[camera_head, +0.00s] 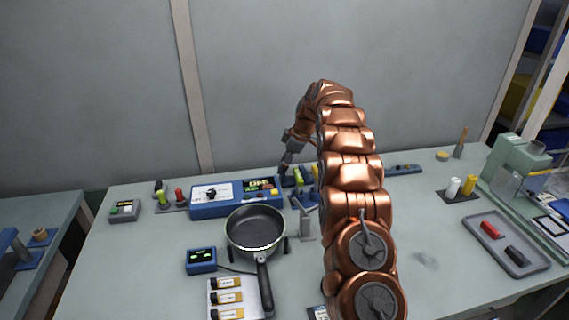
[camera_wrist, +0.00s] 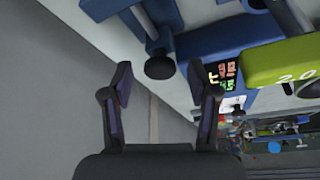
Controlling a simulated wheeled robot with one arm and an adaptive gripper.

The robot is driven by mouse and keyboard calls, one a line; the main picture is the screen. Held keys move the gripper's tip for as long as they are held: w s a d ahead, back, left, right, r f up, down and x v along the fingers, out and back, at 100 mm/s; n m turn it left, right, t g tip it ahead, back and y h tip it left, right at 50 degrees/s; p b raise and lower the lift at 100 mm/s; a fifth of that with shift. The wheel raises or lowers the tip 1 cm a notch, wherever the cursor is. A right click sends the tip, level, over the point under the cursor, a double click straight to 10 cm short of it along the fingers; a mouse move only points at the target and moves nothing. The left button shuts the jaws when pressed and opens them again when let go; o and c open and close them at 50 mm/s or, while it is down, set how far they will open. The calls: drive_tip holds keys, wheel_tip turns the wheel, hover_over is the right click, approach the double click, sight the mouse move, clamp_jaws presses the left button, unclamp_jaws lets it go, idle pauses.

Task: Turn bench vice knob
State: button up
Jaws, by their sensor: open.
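The blue bench vice (camera_wrist: 225,38) fills the top of the wrist view. Its dark round knob (camera_wrist: 160,67) sits at the end of a short blue stem. My gripper (camera_wrist: 160,78) is open, with one finger on each side of the knob in the picture. I see no clear contact, and the depth between fingertips and knob is hard to judge. In the head view my gripper (camera_head: 284,176) is small, at the back of the bench behind my arm, which hides part of the vice area.
A lime-green block (camera_wrist: 285,62) is right of the vice. A blue meter box (camera_head: 236,197) with a display stands left of my gripper. A pan (camera_head: 255,230) is in front of it. A grey tray (camera_head: 505,243) lies at right. The wall is close behind.

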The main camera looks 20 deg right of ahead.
drive_tip(key=shift+c, duration=0.4)
clamp_jaws()
